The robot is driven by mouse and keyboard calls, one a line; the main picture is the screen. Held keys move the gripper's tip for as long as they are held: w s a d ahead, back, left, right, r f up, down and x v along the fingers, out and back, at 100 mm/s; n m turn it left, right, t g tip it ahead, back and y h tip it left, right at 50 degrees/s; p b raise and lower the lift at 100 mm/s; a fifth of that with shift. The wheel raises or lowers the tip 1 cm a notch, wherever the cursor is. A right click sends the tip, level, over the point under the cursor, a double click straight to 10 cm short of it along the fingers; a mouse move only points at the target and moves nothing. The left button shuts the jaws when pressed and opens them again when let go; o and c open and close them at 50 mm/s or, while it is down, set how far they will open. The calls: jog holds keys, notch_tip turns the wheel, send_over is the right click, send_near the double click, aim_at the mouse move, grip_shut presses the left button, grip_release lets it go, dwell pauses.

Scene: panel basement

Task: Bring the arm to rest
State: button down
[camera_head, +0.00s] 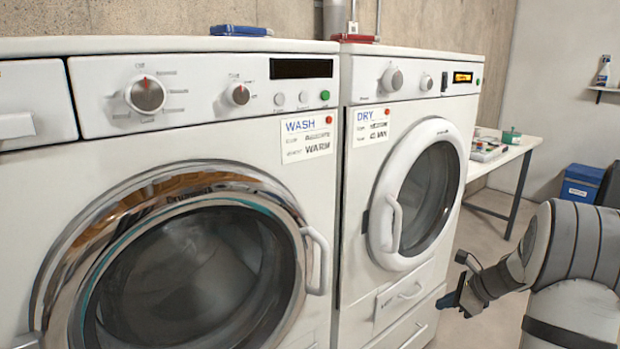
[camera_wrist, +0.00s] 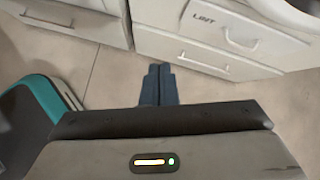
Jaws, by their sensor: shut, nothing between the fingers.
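My gripper (camera_head: 449,300) is at the lower right of the head view, in front of the dryer's lower drawers, with my grey arm behind it. In the wrist view my gripper (camera_wrist: 158,72) shows two dark blue fingers side by side, shut and empty. The fingers are over bare floor, apart from the drawer fronts. No object is in or touching the fingers that I can see.
A washer (camera_head: 320,190) and a dryer (camera_head: 360,210) stand side by side, doors shut. The dryer's lint drawer (camera_wrist: 215,22) is near my gripper. A table (camera_head: 513,152) and a blue bin (camera_head: 581,184) stand behind. A teal-edged thing (camera_wrist: 42,112) is at left in the wrist view.

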jog(key=s+a+r+n+g+h+p, duration=0.1)
jog(key=s+a+r+n+p, duration=0.25)
jog(key=a+r, duration=0.2)
jog(key=s+a+r+n+g+p, duration=0.1)
jog(key=s+a+r+n+p, duration=0.15)
jog(key=a+r+n, duration=0.35)
jog(key=s+a+r+n+h+p, duration=0.2)
jog(key=s+r+n+p, duration=0.4)
jog(key=s, duration=0.5)
jog(key=s+a+r+n+h+p, duration=0.2)
jog(key=s+a+r+n+p, duration=0.3)
jog(key=s+r+n, duration=0.3)
jog(key=shift+s+a+r+g+h+p, duration=0.15)
jog(key=shift+s+r+g+h+p, duration=0.25)
jog(key=shift+s+r, duration=1.1)
